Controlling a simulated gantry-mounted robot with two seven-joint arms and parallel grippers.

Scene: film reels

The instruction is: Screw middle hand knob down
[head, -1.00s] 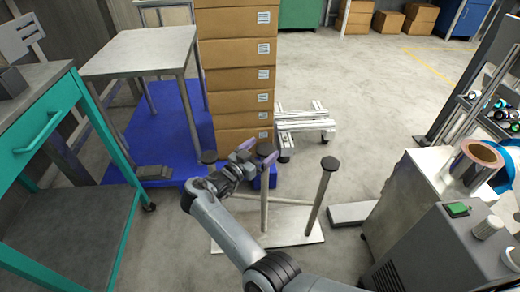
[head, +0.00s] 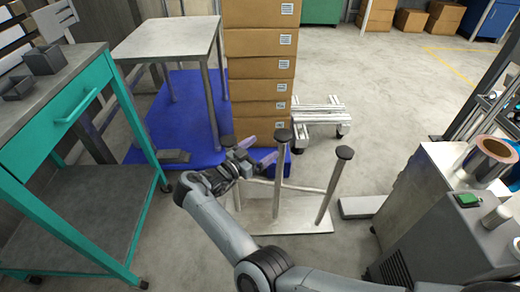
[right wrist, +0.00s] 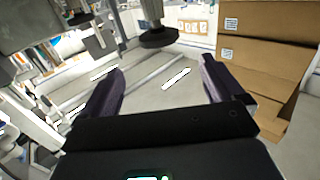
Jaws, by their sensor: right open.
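A metal stand (head: 300,226) on the floor carries three upright posts topped with black hand knobs. The middle hand knob (head: 283,135) is between the left knob (head: 227,141) and the right knob (head: 345,153). My right gripper (head: 261,151) is open and empty, just left of the middle knob, with its purple fingers pointing towards that post. In the right wrist view a black knob (right wrist: 159,39) shows ahead of the open fingers (right wrist: 163,80), apart from them; it appears to be the middle one. My left gripper is out of view.
A stack of cardboard boxes (head: 260,70) stands on a blue pallet (head: 165,125) behind the stand. A grey machine (head: 440,225) is at the right. A teal-framed workbench (head: 75,110) is at the left. A low white frame (head: 318,112) lies behind.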

